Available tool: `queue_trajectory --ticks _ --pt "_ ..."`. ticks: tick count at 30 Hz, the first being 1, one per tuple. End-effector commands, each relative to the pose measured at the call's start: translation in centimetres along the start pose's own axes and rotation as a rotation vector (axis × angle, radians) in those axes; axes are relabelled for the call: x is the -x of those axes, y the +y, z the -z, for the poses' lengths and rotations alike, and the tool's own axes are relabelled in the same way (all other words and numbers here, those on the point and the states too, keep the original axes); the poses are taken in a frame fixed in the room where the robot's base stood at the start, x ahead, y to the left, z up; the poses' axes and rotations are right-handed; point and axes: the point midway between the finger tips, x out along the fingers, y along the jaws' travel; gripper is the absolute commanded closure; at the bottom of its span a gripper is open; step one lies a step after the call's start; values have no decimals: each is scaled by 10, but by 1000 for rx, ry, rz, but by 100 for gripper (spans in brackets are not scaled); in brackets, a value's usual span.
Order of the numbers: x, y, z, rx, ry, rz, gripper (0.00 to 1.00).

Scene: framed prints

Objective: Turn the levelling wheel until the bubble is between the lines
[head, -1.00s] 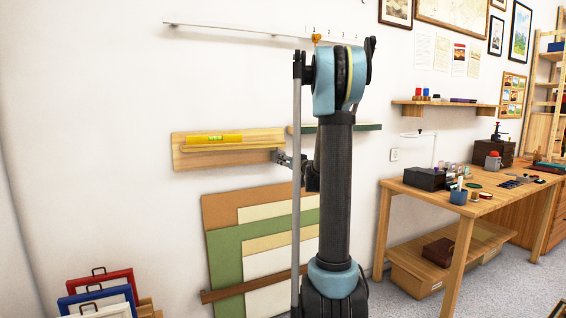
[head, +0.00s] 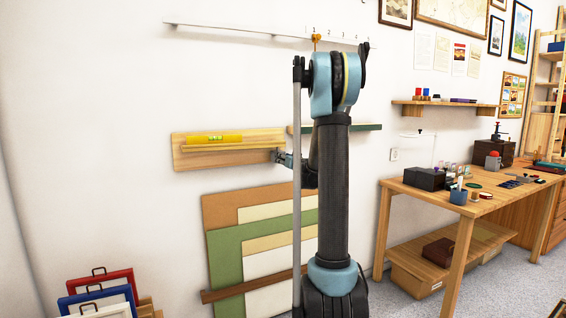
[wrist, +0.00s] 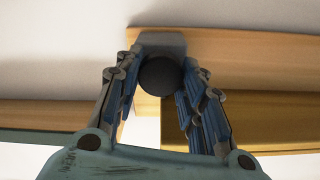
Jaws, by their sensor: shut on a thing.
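The yellow spirit level (head: 230,139) rests along a wooden ledge on a board (head: 180,158) fixed to the wall, left of my arm in the head view. Its greenish vial (head: 215,139) faces me, but the bubble and lines are too small to read. The levelling wheel (wrist: 160,74) shows as a dark round knob in the wrist view, in front of a grey plate. My gripper (wrist: 159,92) is shut on the wheel, with a blue-padded finger on each side. In the head view my gripper (head: 281,156) is at the board's right end, and the wheel is not distinct there.
A dark green-edged ledge (head: 360,127) is on the wall behind my arm. Large panels (head: 225,260) lean on the wall below the board. Coloured frames (head: 98,290) stand at lower left. A wooden workbench (head: 425,192) stands at right. The wall left of the board is bare.

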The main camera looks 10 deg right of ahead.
Motion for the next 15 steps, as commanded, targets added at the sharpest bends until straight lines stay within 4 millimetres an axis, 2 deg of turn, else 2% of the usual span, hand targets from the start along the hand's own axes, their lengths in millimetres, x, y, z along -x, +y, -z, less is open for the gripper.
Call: queue_trajectory --ticks 8,15 --pt "0 1 0 -44 -1 4 87" --pt "0 2 0 -185 -1 3 87"
